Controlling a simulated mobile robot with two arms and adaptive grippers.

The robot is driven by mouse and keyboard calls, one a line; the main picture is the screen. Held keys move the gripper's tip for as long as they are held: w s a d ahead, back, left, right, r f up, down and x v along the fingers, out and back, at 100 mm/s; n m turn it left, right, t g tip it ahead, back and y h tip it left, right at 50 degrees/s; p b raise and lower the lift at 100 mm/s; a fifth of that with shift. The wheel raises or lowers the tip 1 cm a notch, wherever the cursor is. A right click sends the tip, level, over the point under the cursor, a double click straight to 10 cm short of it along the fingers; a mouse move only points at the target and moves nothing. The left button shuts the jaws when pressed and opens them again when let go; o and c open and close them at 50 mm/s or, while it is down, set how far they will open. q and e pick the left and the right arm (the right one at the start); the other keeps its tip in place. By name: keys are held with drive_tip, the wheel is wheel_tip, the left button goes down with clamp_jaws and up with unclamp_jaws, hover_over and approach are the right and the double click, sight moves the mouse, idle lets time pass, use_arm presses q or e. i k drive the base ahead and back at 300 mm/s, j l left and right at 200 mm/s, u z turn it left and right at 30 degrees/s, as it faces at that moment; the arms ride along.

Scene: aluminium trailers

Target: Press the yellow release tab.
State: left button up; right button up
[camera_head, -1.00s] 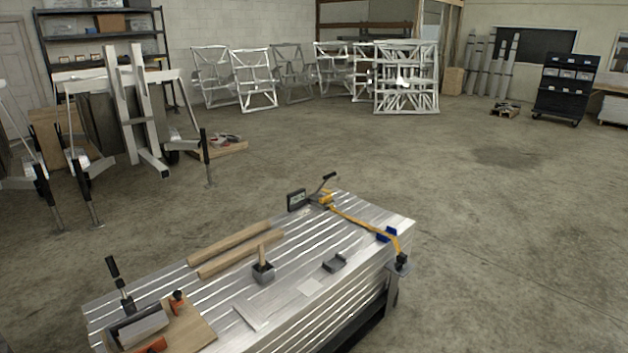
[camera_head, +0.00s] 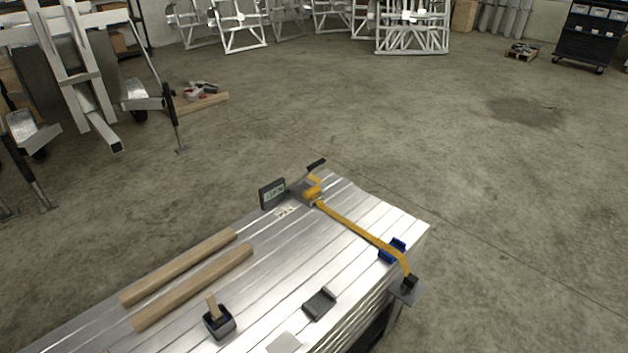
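A ratchet strap tensioner with a yellow body (camera_head: 312,190) and a raised black-ended handle (camera_head: 316,164) sits at the far corner of the metal-topped bench (camera_head: 345,290). Its yellow strap (camera_head: 350,228) runs across the bench top to the right edge, over a blue corner piece (camera_head: 392,250), and ends at a dark fitting (camera_head: 408,284). The release tab is too small to tell apart from the yellow body. Neither of my grippers is in view.
A small dark display (camera_head: 272,193) stands left of the tensioner. Two wooden bars (camera_head: 180,266), a grey cup with a wooden piece (camera_head: 219,322) and a dark grey bracket (camera_head: 320,303) lie on the bench. Open concrete floor (camera_head: 480,180) surrounds it; white frames stand behind.

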sight(311, 178)
drive_tip(key=u, duration=0.6)
drive_tip(key=i+l+u, duration=0.1)
drive_tip(key=l+u, duration=1.25)
drive_tip(key=k+l+u, duration=0.15)
drive_tip(key=l+u, duration=0.25)
drive_tip(key=k+l, duration=0.15)
drive_tip(key=l, duration=0.3)
drive_tip(key=k+l+u, duration=0.1)
drive_tip(key=l, duration=0.35)
drive_tip(key=k+l, duration=0.25)
drive_tip(key=l, duration=0.2)
drive_tip(key=k+l+u, duration=0.1)
drive_tip(key=l, duration=0.3)
drive_tip(key=k+l, duration=0.25)
drive_tip(key=l, duration=0.2)
drive_tip(key=k+l+u, duration=0.15)
drive_tip(key=l, duration=0.25)
drive_tip(key=k+l, duration=0.3)
drive_tip(key=i+l+u, duration=0.05)
drive_tip(key=l, duration=0.05)
